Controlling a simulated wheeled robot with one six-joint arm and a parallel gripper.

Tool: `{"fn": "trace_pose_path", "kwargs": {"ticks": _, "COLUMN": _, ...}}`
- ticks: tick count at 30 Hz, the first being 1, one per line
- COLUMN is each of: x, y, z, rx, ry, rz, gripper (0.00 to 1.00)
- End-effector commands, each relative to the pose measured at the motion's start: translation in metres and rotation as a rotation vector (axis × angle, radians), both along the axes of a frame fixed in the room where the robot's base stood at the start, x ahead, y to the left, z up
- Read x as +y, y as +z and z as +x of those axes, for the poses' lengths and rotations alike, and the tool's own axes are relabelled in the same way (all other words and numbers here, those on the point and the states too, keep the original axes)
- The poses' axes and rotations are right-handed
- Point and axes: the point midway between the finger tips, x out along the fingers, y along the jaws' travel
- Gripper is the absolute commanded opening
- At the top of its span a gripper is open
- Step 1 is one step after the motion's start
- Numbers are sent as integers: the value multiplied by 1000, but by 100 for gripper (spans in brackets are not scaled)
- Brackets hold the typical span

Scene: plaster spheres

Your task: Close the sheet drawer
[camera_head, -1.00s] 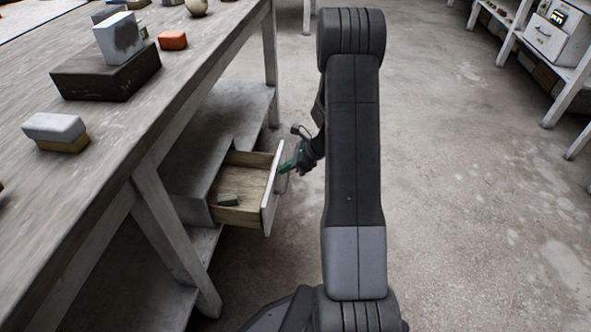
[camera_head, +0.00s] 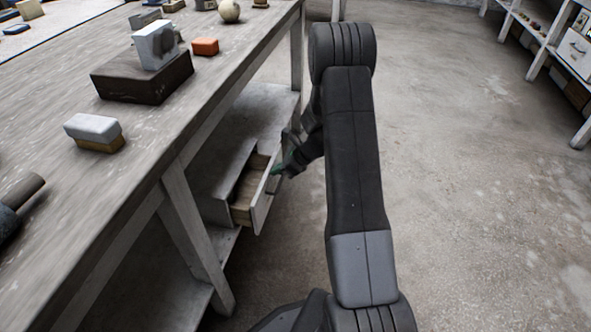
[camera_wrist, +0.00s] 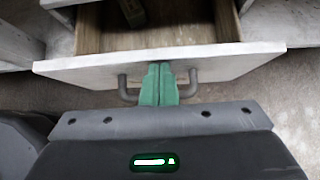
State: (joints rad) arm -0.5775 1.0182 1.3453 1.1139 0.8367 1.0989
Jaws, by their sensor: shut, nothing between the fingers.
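The sheet drawer (camera_head: 262,196) is partly open under the workbench, with its pale front panel facing right. In the wrist view its white front (camera_wrist: 215,62) spans the picture, with a grey bar handle (camera_wrist: 194,84) in the middle. My gripper (camera_head: 281,168) is at the drawer front. In the wrist view its green fingers (camera_wrist: 158,70) are closed together, between the two ends of the handle, and reach the front panel. Whether they press on it is hard to tell. A small greenish-brown block (camera_wrist: 133,12) lies inside the drawer.
The workbench top (camera_head: 60,190) holds a dark box (camera_head: 140,80) with a pale block on it, a brush-like block (camera_head: 95,132) and an orange block (camera_head: 205,46). A bench leg (camera_head: 197,235) stands near the drawer. The floor (camera_head: 460,200) to the right is clear.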

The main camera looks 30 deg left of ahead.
Motion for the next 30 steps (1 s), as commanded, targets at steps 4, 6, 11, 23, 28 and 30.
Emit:
{"fn": "trace_pose_path", "kwargs": {"ticks": 4, "x": 33, "y": 2, "z": -9, "rx": 0, "ry": 4, "rz": -1, "gripper": 0}}
{"fn": "trace_pose_path", "kwargs": {"ticks": 6, "x": 45, "y": 2, "z": -11, "rx": 0, "ry": 4, "rz": 0, "gripper": 0}}
{"fn": "trace_pose_path", "kwargs": {"ticks": 11, "x": 67, "y": 1, "z": -16, "rx": -1, "ry": 2, "rz": 0, "gripper": 0}}
{"fn": "trace_pose_path", "kwargs": {"ticks": 23, "x": 84, "y": 0, "z": -20, "rx": 0, "ry": -1, "rz": 2, "gripper": 0}}
{"fn": "trace_pose_path", "kwargs": {"ticks": 28, "x": 85, "y": 1, "z": -20, "rx": -1, "ry": -1, "rz": 4, "gripper": 0}}
{"fn": "trace_pose_path", "kwargs": {"ticks": 30, "x": 86, "y": 1, "z": -20, "rx": -2, "ry": 0, "rz": 6, "gripper": 0}}
